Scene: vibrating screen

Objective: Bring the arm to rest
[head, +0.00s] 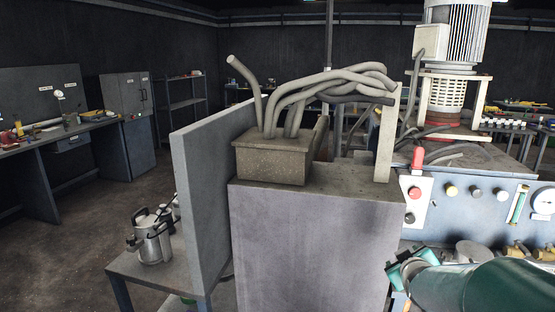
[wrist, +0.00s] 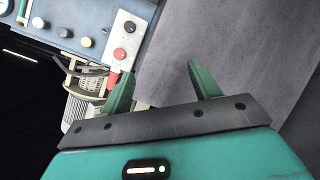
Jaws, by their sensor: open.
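My gripper (wrist: 160,82) shows in the wrist view with its two green fingers spread apart and nothing between them. Beyond the fingers are the grey side of a cabinet (wrist: 228,45) and a control panel (wrist: 75,12) with a red button. In the head view my green arm reaches in from the lower right corner, in front of the blue control panel (head: 463,220). The fingertips cannot be made out clearly there.
A grey cabinet (head: 310,245) carrying a box of thick hoses (head: 272,160) stands at the centre. A motor (head: 455,60) rises behind the panel. A small table (head: 150,266) with metal pots (head: 152,235) stands at left. Open floor (head: 70,255) lies further left.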

